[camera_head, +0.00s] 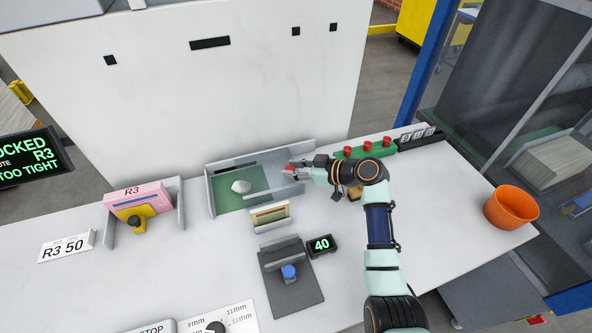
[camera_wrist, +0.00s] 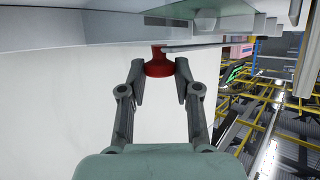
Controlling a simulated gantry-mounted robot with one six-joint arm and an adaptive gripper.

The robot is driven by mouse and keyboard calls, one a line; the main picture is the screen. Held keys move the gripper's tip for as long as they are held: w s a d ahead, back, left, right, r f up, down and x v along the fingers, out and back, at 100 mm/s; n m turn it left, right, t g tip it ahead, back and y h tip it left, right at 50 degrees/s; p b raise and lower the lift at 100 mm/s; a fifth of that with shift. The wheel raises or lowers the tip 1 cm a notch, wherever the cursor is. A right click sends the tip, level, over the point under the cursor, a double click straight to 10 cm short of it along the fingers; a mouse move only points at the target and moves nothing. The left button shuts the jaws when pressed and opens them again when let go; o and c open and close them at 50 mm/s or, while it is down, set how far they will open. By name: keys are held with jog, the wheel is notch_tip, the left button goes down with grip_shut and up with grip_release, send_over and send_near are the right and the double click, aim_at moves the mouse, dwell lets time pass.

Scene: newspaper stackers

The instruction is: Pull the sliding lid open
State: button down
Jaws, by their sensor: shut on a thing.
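A grey-walled tray (camera_head: 211,197) with a green floor (camera_head: 228,200) stands mid-table in the head view. A small white rounded object (camera_head: 241,187) lies in its left part. A clear, glassy sliding lid (camera_head: 283,187) shows over the right part; its exact edges are hard to make out. My gripper (camera_head: 291,170) is at the right end of the tray, at a red knob. In the wrist view my gripper (camera_wrist: 159,72) has its two fingers on either side of the red knob (camera_wrist: 158,66), shut on it. How the knob joins the lid is unclear.
A green rack with red knobs (camera_head: 365,148) is close behind my arm. A cream block (camera_head: 270,215) and a grey stand (camera_head: 290,275) with a "40" display (camera_head: 321,245) are in front. An orange bucket (camera_head: 511,207) is at right. The right tabletop is mostly clear.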

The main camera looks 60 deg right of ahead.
jog(key=c, duration=0.9)
grip_release()
jog(key=shift+w+a, duration=0.1)
jog(key=shift+o, duration=0.2)
jog(key=v, duration=1.2)
